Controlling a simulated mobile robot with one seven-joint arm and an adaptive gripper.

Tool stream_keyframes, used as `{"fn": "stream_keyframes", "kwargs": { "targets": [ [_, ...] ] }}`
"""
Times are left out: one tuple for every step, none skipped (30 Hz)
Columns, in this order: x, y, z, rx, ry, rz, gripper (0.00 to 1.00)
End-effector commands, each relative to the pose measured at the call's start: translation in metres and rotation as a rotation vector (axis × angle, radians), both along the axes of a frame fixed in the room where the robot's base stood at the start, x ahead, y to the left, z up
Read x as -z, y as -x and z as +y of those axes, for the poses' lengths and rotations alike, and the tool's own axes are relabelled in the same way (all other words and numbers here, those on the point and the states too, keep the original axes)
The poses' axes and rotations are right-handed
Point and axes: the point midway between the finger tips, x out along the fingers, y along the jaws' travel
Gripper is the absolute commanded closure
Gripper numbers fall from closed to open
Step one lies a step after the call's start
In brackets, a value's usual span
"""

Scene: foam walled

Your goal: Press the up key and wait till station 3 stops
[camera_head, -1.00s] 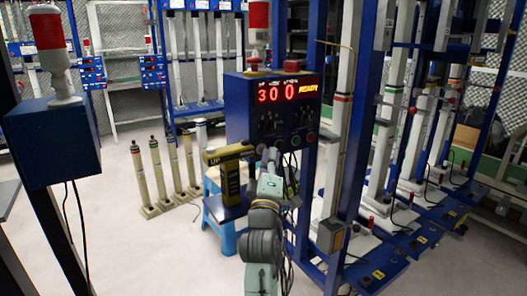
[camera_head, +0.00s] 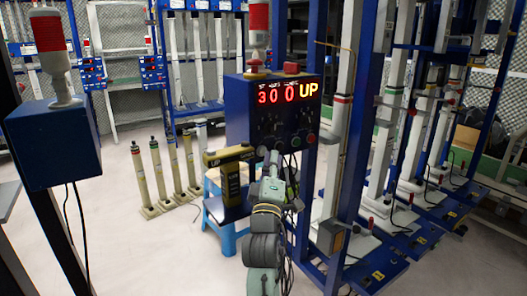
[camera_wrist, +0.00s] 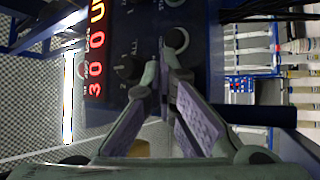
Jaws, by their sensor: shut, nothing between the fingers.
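A blue control box (camera_head: 240,112) stands in the middle of the head view. Its lit display (camera_head: 288,92) reads "3 0 0" in red and "UP" in yellow. The display also shows sideways in the wrist view (camera_wrist: 96,50). Knobs and round buttons sit below the display, including a dark round button (camera_wrist: 177,40) beside my fingertips. My gripper (camera_wrist: 160,68) is shut and empty, its tips at the panel face. I cannot tell whether they touch a key. In the head view my gripper (camera_head: 271,158) hides part of the lower panel. Which column is station 3 is unclear.
A black and yellow T-shaped object marked "UP" (camera_head: 231,180) is left of my gripper, by a blue stool (camera_head: 228,238). Blue-framed stations with white columns (camera_head: 338,150) stand close on the right. Open floor (camera_head: 150,250) lies to the left.

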Motion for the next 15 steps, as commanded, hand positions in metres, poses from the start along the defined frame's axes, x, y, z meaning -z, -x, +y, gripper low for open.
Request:
{"fn": "stream_keyframes", "kwargs": {
  "targets": [
    [-0.0007, 0.0023, -0.0016, 0.000, 0.000, 0.000, 1.00],
    [-0.0004, 0.0030, -0.0021, 0.000, 0.000, 0.000, 1.00],
    [0.0000, 0.0036, -0.0024, 0.000, 0.000, 0.001, 1.00],
    [0.0002, 0.0038, -0.0026, 0.000, 0.000, 0.001, 1.00],
    [0.0003, 0.0039, -0.0026, 0.000, 0.000, 0.001, 1.00],
    [0.0004, 0.0039, -0.0026, 0.000, 0.000, 0.001, 1.00],
    [0.0003, 0.0038, -0.0025, 0.000, 0.000, 0.001, 1.00],
    [0.0002, 0.0038, -0.0025, 0.000, 0.000, 0.000, 1.00],
    [0.0003, 0.0038, -0.0026, 0.000, 0.000, 0.000, 1.00],
    [0.0002, 0.0038, -0.0025, 0.000, 0.000, 0.000, 1.00],
    [0.0001, 0.0039, -0.0026, 0.000, 0.000, 0.000, 1.00],
    [0.0000, 0.0044, -0.0032, 0.000, 0.000, 0.000, 1.00],
    [-0.0002, 0.0053, -0.0042, 0.001, 0.000, 0.000, 1.00],
    [-0.0004, 0.0066, -0.0054, 0.001, 0.000, 0.000, 1.00],
    [-0.0010, 0.0093, -0.0075, 0.001, 0.000, 0.000, 1.00]
  ]
}}
